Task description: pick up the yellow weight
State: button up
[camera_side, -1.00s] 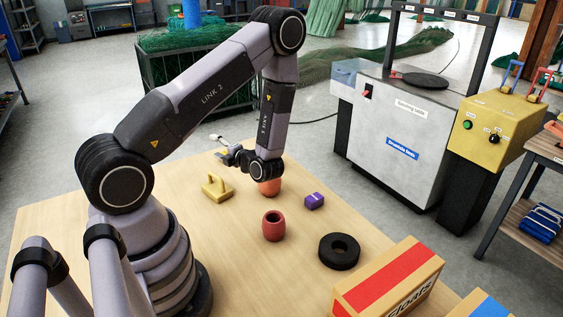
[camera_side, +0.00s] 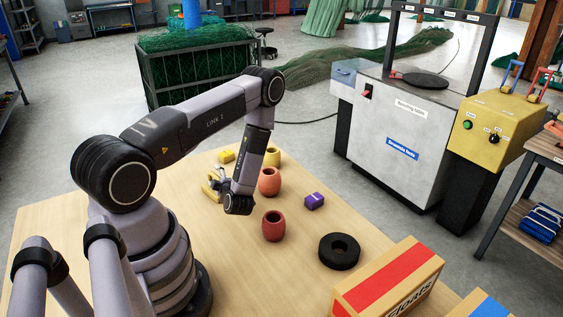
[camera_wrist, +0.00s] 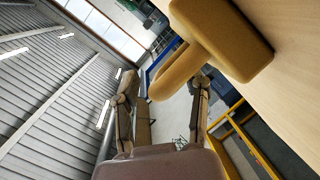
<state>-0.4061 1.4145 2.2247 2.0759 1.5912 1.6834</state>
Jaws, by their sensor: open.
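The yellow weight (camera_side: 208,192) is on the wooden table, partly hidden by my gripper (camera_side: 214,184) in the side view. In the wrist view, the yellow weight (camera_wrist: 233,38) shows as a block with a rounded loop handle. The handle reaches into the gap between the two fingers of my gripper (camera_wrist: 165,80), which are spread apart. I cannot tell whether either finger touches it.
An orange-red pot (camera_side: 269,182), a red-brown pot (camera_side: 273,227), a purple block (camera_side: 314,201) and a black ring (camera_side: 339,252) stand to the right. A yellow pot (camera_side: 272,156) and a small yellow block (camera_side: 226,156) are behind. A floats box (camera_side: 388,285) is at the front right.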

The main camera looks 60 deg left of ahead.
grip_shut()
jog(key=shift+r, duration=0.1)
dwell(0.4)
